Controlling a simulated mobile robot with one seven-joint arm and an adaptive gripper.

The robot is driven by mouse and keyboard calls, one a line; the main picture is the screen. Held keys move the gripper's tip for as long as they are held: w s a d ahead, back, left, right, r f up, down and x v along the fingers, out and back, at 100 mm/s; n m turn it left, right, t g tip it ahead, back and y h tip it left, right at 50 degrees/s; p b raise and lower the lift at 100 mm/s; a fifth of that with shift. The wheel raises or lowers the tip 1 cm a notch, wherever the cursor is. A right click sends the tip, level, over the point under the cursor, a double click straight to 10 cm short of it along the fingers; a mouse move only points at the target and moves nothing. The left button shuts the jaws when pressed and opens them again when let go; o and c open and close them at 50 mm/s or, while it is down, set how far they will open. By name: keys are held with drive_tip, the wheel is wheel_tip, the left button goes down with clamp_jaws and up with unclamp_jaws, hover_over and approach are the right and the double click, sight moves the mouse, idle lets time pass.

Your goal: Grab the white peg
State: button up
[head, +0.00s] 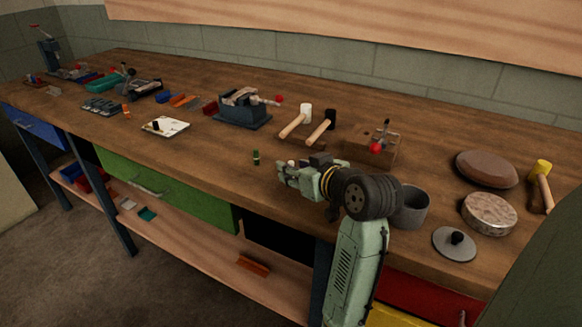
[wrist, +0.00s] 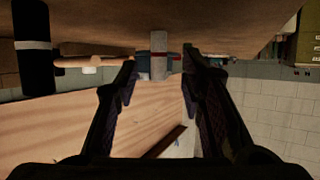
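In the wrist view, which shows the bench upside down, a pale upright peg (wrist: 159,62) with a dark red band stands on the bench top. It appears between my fingers and beyond their tips, apart from both. My gripper (wrist: 160,82) is open and empty. In the head view my gripper (head: 281,173) is low over the front part of the bench, pointing left. A small white top (head: 291,163) shows just behind it; I cannot tell whether this is the same peg. A small dark green banded peg (head: 255,157) stands left of my gripper.
In the wrist view a black cylinder with a white band (wrist: 33,45) stands close on the left. In the head view two mallets (head: 296,124) and a blue-grey vise (head: 243,106) lie behind. A grey cup (head: 411,207) stands right of my wrist.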

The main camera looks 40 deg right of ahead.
drive_tip(key=shift+x, duration=1.4)
drive_tip(key=shift+r, duration=0.1)
drive_tip(key=shift+c, duration=0.3)
clamp_jaws()
